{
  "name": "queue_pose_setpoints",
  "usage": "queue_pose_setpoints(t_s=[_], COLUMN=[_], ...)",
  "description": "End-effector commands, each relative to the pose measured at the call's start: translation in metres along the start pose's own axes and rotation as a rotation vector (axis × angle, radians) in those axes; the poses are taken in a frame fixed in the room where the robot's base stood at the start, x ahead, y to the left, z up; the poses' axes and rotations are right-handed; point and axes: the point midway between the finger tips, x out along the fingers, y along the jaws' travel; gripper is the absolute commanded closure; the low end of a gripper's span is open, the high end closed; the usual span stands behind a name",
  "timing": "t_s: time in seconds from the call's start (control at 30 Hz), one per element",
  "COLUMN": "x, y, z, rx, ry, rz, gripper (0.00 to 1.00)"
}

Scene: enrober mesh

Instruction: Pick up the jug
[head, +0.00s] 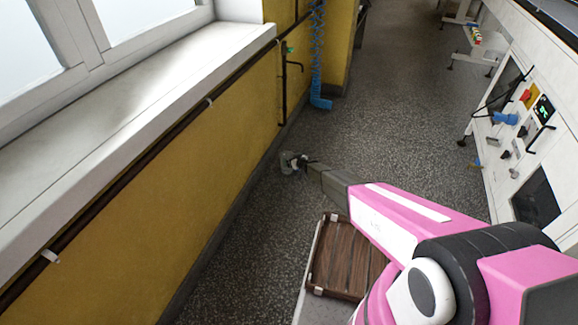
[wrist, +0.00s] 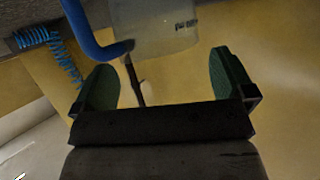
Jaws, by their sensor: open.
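A translucent container with small dark marks on its side, seemingly the jug (wrist: 155,28), shows at the top of the wrist view, cut off by the frame edge. A curved blue part, which looks like its handle, runs down its left side. My gripper (wrist: 165,85) is open, with one green-padded finger on each side of the view. The jug is beyond the fingertips, and nothing is visibly held between them. In the head view my gripper (head: 293,162) is small, low beside the yellow wall; the jug cannot be clearly told apart there.
The yellow wall (head: 205,170) with a dark pipe and white sill (head: 130,105) runs along the left. A blue coiled hose (head: 317,45) hangs ahead. A white machine with controls (head: 530,115) stands at right. Speckled floor (head: 400,110) is clear between.

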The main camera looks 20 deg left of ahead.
Motion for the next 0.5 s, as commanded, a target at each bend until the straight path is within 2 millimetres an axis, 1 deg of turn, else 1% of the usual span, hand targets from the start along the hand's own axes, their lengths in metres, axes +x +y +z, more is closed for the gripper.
queue_pose_setpoints(t_s=[0.03, 0.2, 0.3, 0.47, 0.5], x=[0.011, 0.034, 0.038, 0.037, 0.037], y=[0.001, 0.001, 0.001, 0.001, 0.001], z=[0.000, -0.001, -0.001, -0.001, -0.001], rx=[0.000, 0.000, 0.001, 0.001, 0.001], ry=[0.000, 0.000, 0.000, 0.000, 0.000], rz=[0.000, 0.000, 0.000, 0.000, 0.000], gripper=[0.00, 0.00, 0.00, 0.00, 0.03])
